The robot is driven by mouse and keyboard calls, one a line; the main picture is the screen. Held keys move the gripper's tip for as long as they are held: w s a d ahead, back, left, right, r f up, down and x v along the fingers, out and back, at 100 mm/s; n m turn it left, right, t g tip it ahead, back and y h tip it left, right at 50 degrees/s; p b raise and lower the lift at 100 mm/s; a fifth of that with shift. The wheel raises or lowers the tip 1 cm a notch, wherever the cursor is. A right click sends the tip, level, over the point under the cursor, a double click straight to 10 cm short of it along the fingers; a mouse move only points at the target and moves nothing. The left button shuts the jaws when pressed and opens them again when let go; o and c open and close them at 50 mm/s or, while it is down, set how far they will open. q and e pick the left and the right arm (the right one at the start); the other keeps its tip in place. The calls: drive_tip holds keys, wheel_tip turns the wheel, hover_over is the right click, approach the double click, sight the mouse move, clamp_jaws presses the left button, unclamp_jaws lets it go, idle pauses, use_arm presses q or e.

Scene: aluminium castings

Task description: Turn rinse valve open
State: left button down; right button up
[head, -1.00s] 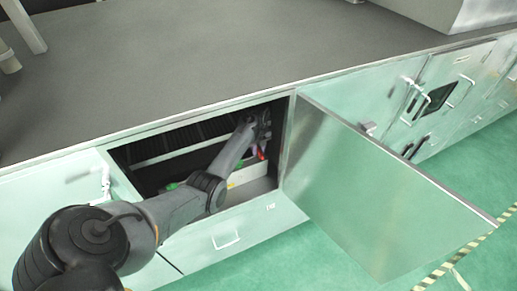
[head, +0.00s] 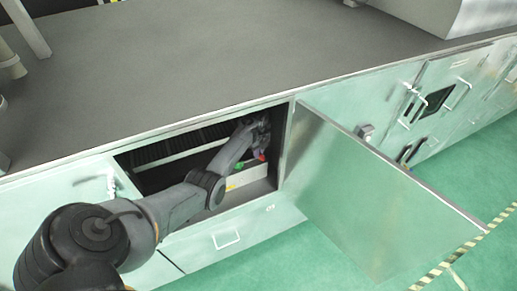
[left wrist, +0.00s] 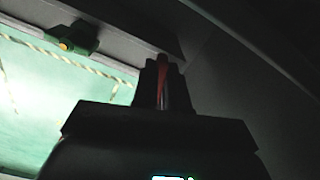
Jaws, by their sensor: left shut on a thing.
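A narrow red handle (left wrist: 162,72), which looks like the rinse valve's lever, stands between the dark fingers of my left gripper (left wrist: 160,88) in the left wrist view. The gripper is shut on it. In the head view, a small red part (head: 262,157) shows beside my left gripper (head: 259,140), deep at the right side of the open cabinet. The valve body and most of the lever are hidden by the gripper and shadow. My right gripper is in neither view.
The cabinet door (head: 375,190) stands open to the right. The cabinet's right wall is close to my gripper. A green part (head: 239,167) sits inside; a green fitting with an orange spot (left wrist: 68,43) shows in the left wrist view. The grey worktop (head: 200,75) lies above.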

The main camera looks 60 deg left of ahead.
use_arm(q)
drive_tip(key=n+p, duration=0.1)
drive_tip(key=n, duration=0.1)
drive_tip(key=n+p, duration=0.1)
drive_tip(key=shift+s+r+n, duration=0.15)
drive_tip(key=shift+r+n, duration=0.05)
drive_tip(key=shift+n, duration=0.2)
drive_tip(key=n+p, duration=0.2)
drive_tip(key=n, duration=0.1)
drive_tip(key=shift+s+d+n, duration=0.15)
drive_tip(key=shift+d+n, duration=0.05)
drive_tip(key=shift+n, duration=0.1)
drive_tip(key=n, duration=0.2)
drive_tip(key=n+p, duration=0.1)
drive_tip(key=n, duration=0.1)
drive_tip(key=shift+s+d+f+p, duration=0.1)
drive_tip(key=shift+d+p, duration=0.1)
drive_tip(key=shift+p, duration=0.1)
drive_tip(key=shift+d+n+p, duration=0.1)
drive_tip(key=shift+n+p, duration=0.2)
drive_tip(key=shift+n, duration=1.5)
drive_tip(key=c, duration=1.2)
unclamp_jaws()
drive_tip(key=shift+f, duration=0.1)
drive_tip(key=shift+o, duration=0.2)
